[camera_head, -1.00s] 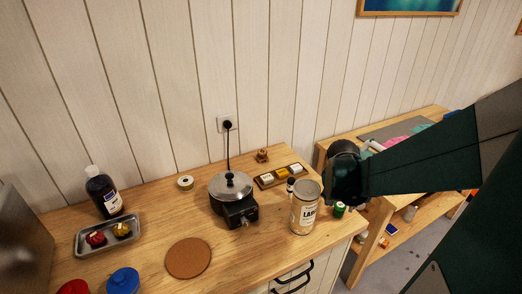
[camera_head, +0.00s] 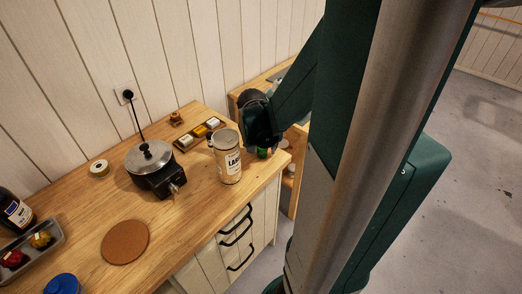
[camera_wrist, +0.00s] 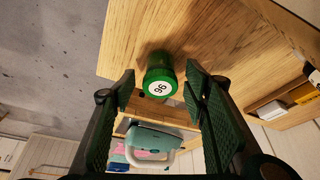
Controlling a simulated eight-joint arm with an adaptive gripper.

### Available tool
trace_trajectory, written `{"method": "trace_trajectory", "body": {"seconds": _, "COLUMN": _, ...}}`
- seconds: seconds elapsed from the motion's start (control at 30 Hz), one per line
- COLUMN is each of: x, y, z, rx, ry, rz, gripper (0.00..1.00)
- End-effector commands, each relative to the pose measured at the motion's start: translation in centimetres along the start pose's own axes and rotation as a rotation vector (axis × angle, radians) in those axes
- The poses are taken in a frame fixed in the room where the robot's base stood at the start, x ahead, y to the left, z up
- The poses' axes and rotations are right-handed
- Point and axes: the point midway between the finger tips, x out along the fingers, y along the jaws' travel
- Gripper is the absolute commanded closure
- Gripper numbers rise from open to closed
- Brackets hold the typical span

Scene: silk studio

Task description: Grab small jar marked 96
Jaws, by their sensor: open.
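The small green jar (camera_wrist: 162,66) has a white round label reading 96 and stands near the edge of the wooden worktop in the wrist view. In the head view only a bit of the green jar (camera_head: 263,152) shows, beside my gripper (camera_head: 264,140) and behind the large LAB tin. In the wrist view my gripper (camera_wrist: 163,95) is open, with a green pad on each side. The jar lies between and just beyond the fingertips. I cannot tell whether either finger touches it.
The large LAB tin (camera_head: 228,158) stands close to my gripper. A hot pot (camera_head: 150,163), a tray of small blocks (camera_head: 199,133) and a cork mat (camera_head: 125,242) share the worktop (camera_head: 185,215). Grey floor is open at right.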

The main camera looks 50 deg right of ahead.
Motion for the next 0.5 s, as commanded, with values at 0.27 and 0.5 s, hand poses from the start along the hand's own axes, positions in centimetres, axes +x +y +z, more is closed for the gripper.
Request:
{"method": "trace_trajectory", "body": {"seconds": 0.27, "x": 0.00, "y": 0.00, "z": 0.00, "rx": 0.000, "ry": 0.000, "rz": 0.000, "gripper": 0.75}}
{"method": "trace_trajectory", "body": {"seconds": 0.5, "x": -0.01, "y": 0.00, "z": 0.00, "rx": 0.000, "ry": 0.000, "rz": 0.000, "gripper": 0.86}}
